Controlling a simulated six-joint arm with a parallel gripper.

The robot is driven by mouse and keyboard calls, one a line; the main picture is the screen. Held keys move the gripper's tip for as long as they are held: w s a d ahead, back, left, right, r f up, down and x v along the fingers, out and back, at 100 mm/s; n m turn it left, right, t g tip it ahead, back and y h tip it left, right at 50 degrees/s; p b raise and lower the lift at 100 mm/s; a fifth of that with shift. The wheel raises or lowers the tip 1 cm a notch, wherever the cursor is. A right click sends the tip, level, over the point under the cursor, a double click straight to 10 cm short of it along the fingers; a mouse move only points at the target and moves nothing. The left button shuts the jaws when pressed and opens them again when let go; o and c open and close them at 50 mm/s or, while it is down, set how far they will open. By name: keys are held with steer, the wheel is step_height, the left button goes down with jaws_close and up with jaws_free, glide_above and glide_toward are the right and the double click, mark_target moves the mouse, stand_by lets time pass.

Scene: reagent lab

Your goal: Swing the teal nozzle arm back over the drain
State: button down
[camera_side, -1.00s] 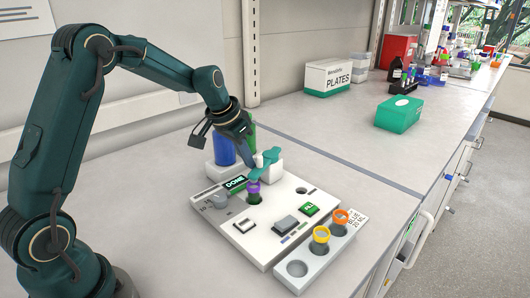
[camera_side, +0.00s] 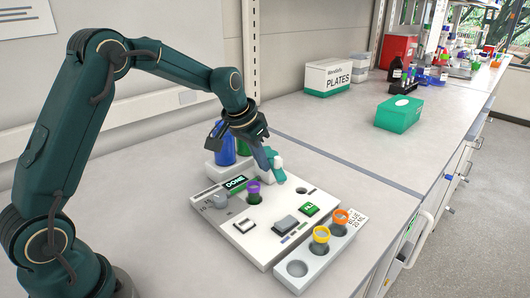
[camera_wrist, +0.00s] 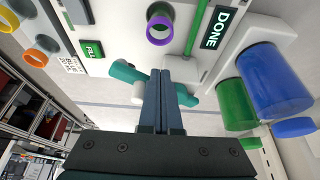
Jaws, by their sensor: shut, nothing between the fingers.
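The teal nozzle arm (camera_side: 277,172) sits at the back of the white dispenser panel, its near end pointing toward the front right. A dark hole (camera_side: 301,190), which looks like the drain, lies just beyond that end. In the wrist view the nozzle arm (camera_wrist: 125,71) shows on both sides of my fingers. My gripper (camera_side: 268,163) is shut and empty, its fingertips low against or right beside the nozzle arm; contact is unclear. It also shows in the wrist view (camera_wrist: 175,62). The purple-rimmed vial (camera_side: 253,190) stands in the panel, clear of the nozzle arm.
The display (camera_side: 235,183) reads DONE. A green button (camera_side: 309,209) and grey dial (camera_side: 220,200) are on the panel. Blue (camera_side: 225,151) and green bottles stand behind. A rack (camera_side: 318,263) with orange and yellow vials lies in front.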

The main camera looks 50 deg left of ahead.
mark_target(278, 160)
steer(key=shift+d, duration=0.1)
steer(key=shift+w+d, duration=1.25)
steer(key=shift+w, duration=0.15)
steer(key=shift+w+d, duration=0.1)
steer(key=shift+w, duration=0.2)
steer(key=shift+s, duration=0.15)
steer(key=shift+s+d, duration=0.15)
steer(key=shift+s, duration=0.3)
steer(key=shift+r, duration=3.55)
